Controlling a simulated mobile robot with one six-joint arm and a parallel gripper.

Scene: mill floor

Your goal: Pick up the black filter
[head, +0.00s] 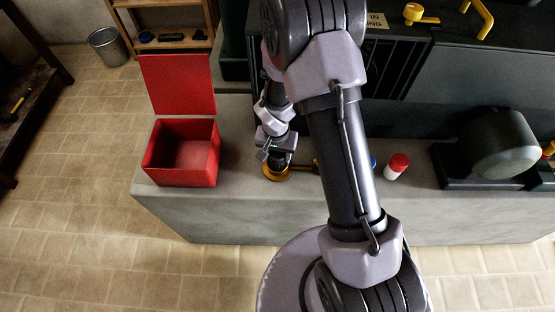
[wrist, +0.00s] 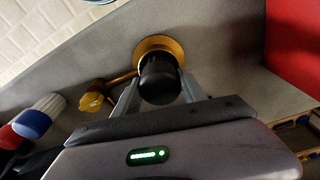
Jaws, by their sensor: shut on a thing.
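The black filter (wrist: 160,80) is a dark rounded piece between the two fingers of my gripper (wrist: 160,76) in the wrist view. The fingers close on it from both sides. It sits over a round brass-yellow ring or dish (wrist: 160,46) on the grey counter; I cannot tell whether the two touch. In the head view my gripper (head: 279,155) points down at the counter, just above the yellow ring (head: 276,174). The filter is mostly hidden there by the gripper.
An open red box (head: 182,154) stands left on the counter (head: 240,212), its lid raised. A yellow-handled piece (wrist: 92,101) lies near the ring. A red-capped white container (head: 396,167) and a grey cylinder on a dark base (head: 503,143) stand to the right.

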